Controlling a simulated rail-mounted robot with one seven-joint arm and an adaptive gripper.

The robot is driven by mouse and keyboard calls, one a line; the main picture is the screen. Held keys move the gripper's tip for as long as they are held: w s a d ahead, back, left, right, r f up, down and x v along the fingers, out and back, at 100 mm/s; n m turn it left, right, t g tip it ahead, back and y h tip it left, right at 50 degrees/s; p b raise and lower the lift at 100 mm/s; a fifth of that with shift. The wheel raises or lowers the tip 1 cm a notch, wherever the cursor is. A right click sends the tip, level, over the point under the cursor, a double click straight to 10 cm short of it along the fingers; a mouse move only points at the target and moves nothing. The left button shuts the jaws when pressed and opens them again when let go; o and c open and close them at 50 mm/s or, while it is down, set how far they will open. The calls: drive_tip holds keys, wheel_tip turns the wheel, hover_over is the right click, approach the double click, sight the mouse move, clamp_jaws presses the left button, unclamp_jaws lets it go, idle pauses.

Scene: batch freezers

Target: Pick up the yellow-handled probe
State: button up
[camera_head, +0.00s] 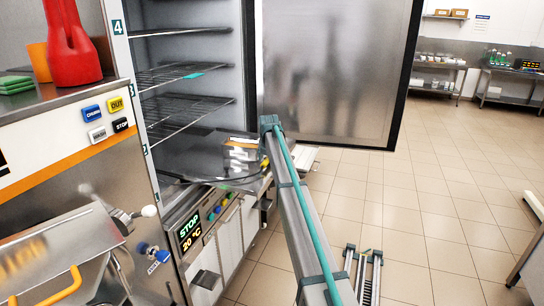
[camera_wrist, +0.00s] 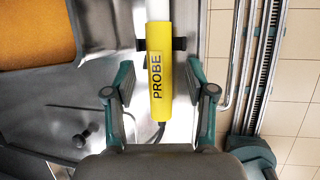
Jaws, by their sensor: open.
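The yellow-handled probe (camera_wrist: 159,80) is in the middle of the wrist view, lettered PROBE along its handle. Its white shaft runs out of the top of the picture. A dark cable leaves the lower end. A black clip or bracket shows on both sides of the handle's upper part. My gripper (camera_wrist: 160,74) is open, with one teal-grey finger left of the handle and one right of it. Gaps show between the fingers and the handle. Depth between fingertips and handle is hard to judge. In the head view I cannot make out the probe.
An open freezer cabinet with wire shelves (camera_head: 185,75) stands left, its door (camera_head: 335,70) swung right. A steel machine with coloured buttons (camera_head: 117,104) and a red object (camera_head: 70,50) on top stands nearer. In the wrist view, an orange surface (camera_wrist: 35,30) lies left. Tiled floor at right is open.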

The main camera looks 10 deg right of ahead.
drive_tip(key=shift+f, duration=0.25)
idle(0.3)
clamp_jaws()
